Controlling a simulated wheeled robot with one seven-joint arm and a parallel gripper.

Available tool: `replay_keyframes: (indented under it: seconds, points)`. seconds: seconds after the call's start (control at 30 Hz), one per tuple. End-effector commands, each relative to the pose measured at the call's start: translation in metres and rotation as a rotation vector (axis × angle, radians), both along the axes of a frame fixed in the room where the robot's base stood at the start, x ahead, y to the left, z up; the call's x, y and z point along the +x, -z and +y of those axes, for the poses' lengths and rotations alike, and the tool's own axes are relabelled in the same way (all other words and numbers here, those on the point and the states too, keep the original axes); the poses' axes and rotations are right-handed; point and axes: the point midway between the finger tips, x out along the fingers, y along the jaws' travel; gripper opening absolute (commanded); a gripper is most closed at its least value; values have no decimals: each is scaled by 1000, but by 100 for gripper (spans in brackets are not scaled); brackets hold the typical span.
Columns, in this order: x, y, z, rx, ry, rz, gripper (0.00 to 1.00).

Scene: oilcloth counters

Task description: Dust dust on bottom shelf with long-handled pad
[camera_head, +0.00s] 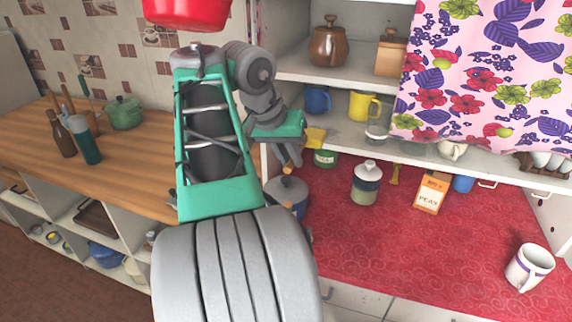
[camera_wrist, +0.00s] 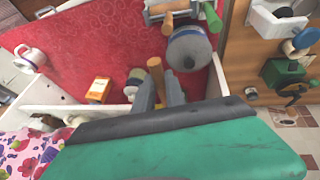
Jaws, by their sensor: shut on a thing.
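My gripper (camera_wrist: 161,92) is shut on a wooden handle (camera_wrist: 155,68), which stands out between the fingers in the wrist view. In the head view, the handle (camera_head: 288,169) shows below my gripper, at the left end of the shelves. A yellow flat piece (camera_head: 315,138) shows just right of my gripper, at the left end of the bottom shelf (camera_head: 345,138); it looks like the pad, but its join to the handle is hidden. I cannot make out any dust on the shelf.
The bottom shelf holds a blue mug (camera_head: 317,99), a yellow mug (camera_head: 364,106) and a small white pot (camera_head: 376,133). A flowered curtain (camera_head: 485,70) hangs over its right part. Below, a lidded pot (camera_head: 288,193), a jar (camera_head: 366,184) and a carton (camera_head: 432,192) stand on red oilcloth (camera_head: 400,250).

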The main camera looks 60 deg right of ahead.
Motion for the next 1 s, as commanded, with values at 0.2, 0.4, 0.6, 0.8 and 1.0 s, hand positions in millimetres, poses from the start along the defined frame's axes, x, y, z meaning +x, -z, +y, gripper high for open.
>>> replay_keyframes:
  seconds: [0.2, 0.4, 0.6, 0.8, 1.0]
  points:
    - [3, 6, -25, 0, 1, 0, 0]
    - [7, 9, -48, 0, 0, 1, 0]
    - [11, 10, -71, 1, 1, 1, 0]
    - [14, 13, -90, 1, -1, 1, 0]
    - [16, 16, -99, 0, -1, 0, 0]
